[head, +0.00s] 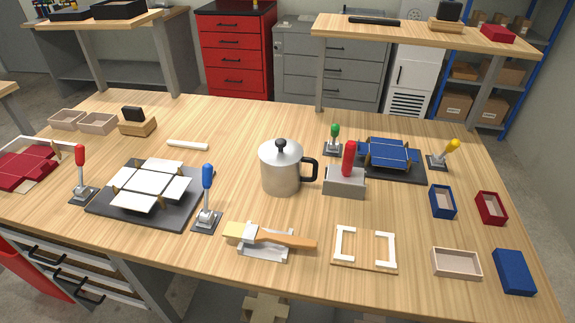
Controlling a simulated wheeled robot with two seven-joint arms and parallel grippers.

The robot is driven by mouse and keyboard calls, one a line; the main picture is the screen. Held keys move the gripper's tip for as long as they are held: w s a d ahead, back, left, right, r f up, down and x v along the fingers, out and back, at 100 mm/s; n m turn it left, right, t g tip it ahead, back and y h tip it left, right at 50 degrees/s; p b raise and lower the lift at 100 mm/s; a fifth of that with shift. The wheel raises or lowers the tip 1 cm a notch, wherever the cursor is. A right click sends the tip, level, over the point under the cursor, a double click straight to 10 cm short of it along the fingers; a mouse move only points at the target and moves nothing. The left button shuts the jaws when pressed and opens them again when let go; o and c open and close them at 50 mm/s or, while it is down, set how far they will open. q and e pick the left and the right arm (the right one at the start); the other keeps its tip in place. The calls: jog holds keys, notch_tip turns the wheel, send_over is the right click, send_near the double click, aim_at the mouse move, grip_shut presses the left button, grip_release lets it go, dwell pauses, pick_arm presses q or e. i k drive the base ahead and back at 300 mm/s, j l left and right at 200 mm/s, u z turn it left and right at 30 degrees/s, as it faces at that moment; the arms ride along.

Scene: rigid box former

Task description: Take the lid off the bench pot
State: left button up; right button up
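The bench pot (281,176) is a silver metal pot standing upright near the middle of the wooden workbench. Its black handle (313,168) points right. The lid (280,153) sits on top of the pot, with a round black knob (281,143) at its centre. Neither of my grippers shows in the head view, so nothing is seen touching the pot or its lid.
Right of the pot stands a grey block with a red handle (345,181). A blue-handled clamp (207,201) and a dark board with white panels (150,190) lie to the left. A wooden brush-like tool (270,239) lies in front. Bare bench surrounds the pot's left side.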

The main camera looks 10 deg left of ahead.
aim_at(276, 152)
jog(key=j+z, duration=0.25)
jog(key=j, duration=0.2)
jog(key=k+j+z, duration=0.1)
jog(key=j+z, duration=0.15)
jog(key=j, duration=0.25)
jog(key=k+j+z, duration=0.25)
jog(key=j, duration=0.2)
jog(key=i, duration=0.1)
